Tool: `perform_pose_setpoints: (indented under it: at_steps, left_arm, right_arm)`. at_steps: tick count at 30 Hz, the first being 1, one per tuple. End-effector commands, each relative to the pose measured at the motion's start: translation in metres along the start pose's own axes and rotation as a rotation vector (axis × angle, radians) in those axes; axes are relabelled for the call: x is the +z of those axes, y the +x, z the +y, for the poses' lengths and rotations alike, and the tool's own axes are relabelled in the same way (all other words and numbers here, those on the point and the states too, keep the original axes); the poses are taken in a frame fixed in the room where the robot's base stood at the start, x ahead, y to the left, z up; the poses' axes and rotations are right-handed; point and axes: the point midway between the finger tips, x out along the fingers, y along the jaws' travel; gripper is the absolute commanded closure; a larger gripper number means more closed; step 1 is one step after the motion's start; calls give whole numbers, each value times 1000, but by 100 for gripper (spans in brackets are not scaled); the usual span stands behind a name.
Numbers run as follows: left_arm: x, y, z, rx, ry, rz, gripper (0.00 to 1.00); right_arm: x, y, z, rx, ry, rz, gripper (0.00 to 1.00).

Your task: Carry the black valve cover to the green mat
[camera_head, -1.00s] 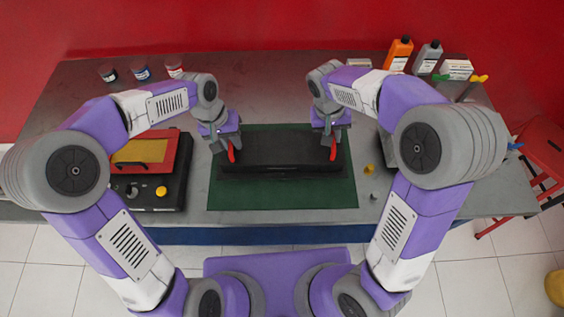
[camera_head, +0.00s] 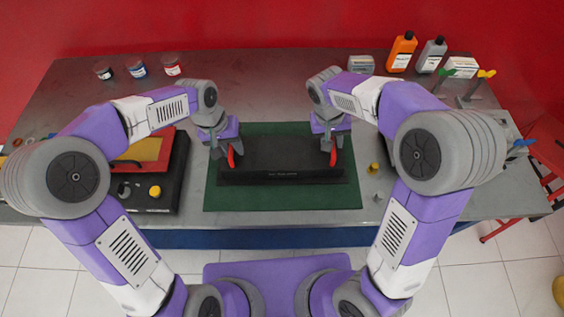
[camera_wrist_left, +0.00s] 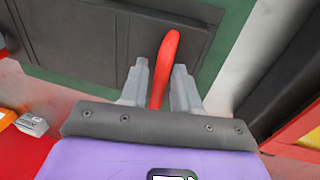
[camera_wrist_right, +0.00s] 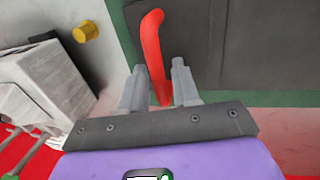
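The black valve cover (camera_head: 278,158) lies flat on the green mat (camera_head: 282,201), with some green bare in front of it. It has a red handle (camera_wrist_left: 171,43) at its left end and another red handle (camera_wrist_right: 151,38) at its right end. My left gripper (camera_head: 226,153) is at the left handle, with one finger on each side of it. My right gripper (camera_head: 332,144) straddles the right handle the same way. In both wrist views the fingers look parted, with the handle between them and reaching past the fingertips. Contact is hard to tell.
A black device with a red and yellow top (camera_head: 145,155) stands left of the mat. A grey block (camera_wrist_right: 45,85) and a small yellow knob (camera_head: 374,168) are at the right. Several jars and bottles, including an orange bottle (camera_head: 401,52), stand along the table's back.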

Motion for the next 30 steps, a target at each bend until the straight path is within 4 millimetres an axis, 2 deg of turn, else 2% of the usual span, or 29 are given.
perform_pose_setpoints:
  at_steps: [3, 11, 14, 17, 24, 30]
  left_arm:
    - [0, -1, 0, 0, 0, 0, 55]
    - [0, -2, 0, 0, 0, 1, 55]
    - [-1, -9, 0, 0, 0, 3, 55]
    - [-1, -25, 0, 0, 0, 6, 55]
    - [-1, -77, 0, 1, 0, 6, 55]
    - [-1, -109, 1, 1, 1, 3, 55]
  right_arm:
    - [0, -1, 0, 0, 0, 0, 55]
    - [0, -1, 0, 0, 0, 0, 55]
    - [0, -1, 0, 0, 0, 0, 55]
    - [0, -1, 0, 0, 0, 0, 55]
    - [0, -1, 0, 0, 0, 0, 55]
    - [0, -1, 0, 0, 0, 0, 55]
